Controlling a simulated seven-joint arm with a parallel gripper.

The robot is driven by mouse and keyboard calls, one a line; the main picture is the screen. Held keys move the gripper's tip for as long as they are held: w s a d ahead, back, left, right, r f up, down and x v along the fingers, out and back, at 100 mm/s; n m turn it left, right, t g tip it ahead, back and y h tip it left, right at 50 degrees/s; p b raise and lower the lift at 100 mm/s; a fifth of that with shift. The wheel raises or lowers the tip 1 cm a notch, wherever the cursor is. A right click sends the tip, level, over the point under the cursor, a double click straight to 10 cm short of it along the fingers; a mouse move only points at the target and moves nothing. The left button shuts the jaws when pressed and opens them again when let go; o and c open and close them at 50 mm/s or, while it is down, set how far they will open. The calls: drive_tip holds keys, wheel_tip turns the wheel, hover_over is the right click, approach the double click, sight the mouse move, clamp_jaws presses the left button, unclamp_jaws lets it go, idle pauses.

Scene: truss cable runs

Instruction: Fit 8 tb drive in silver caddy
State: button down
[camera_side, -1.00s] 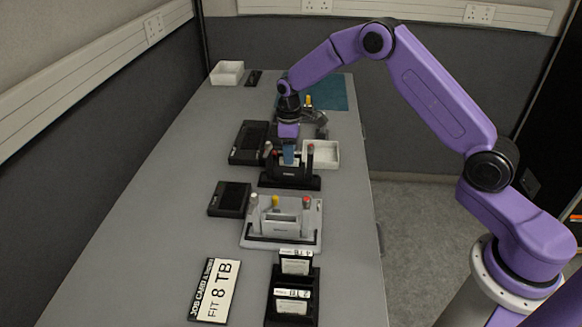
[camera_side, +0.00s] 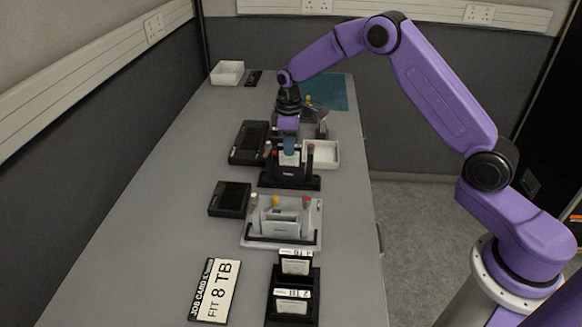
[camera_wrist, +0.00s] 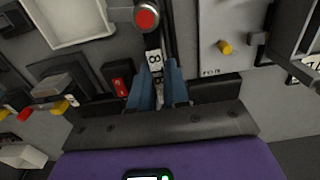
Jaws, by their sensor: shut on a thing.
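My gripper (camera_side: 289,150) has blue fingers and points down over the black caddy (camera_side: 290,178). It is shut on a drive with a pale label (camera_side: 290,159). In the wrist view, the drive's label (camera_wrist: 154,62) shows an "8" between the blue fingers (camera_wrist: 157,90); the rest is hard to read. The drive's lower part is hidden, so I cannot tell whether it is clear of the black caddy. The silver caddy (camera_side: 258,240) stands nearer the camera, with pale, yellow and red knobs; it also shows in the wrist view (camera_wrist: 213,35).
A job card (camera_side: 214,290) reads "FIT 8 TB". A black rack (camera_side: 292,312) holds labelled drives beside it. Dark boxes (camera_side: 230,198) (camera_side: 249,142) lie left of the caddies. A white tray (camera_side: 325,154) sits right of the black caddy.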

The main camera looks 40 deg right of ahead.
drive_tip(key=shift+r, duration=1.3)
drive_tip(key=shift+r, duration=0.1)
drive_tip(key=shift+r, duration=1.95)
drive_tip(key=s+a+r, duration=0.2)
drive_tip(key=s+a, duration=1.3)
drive_tip(key=shift+f, duration=2.15)
drive_tip(key=shift+f, duration=0.2)
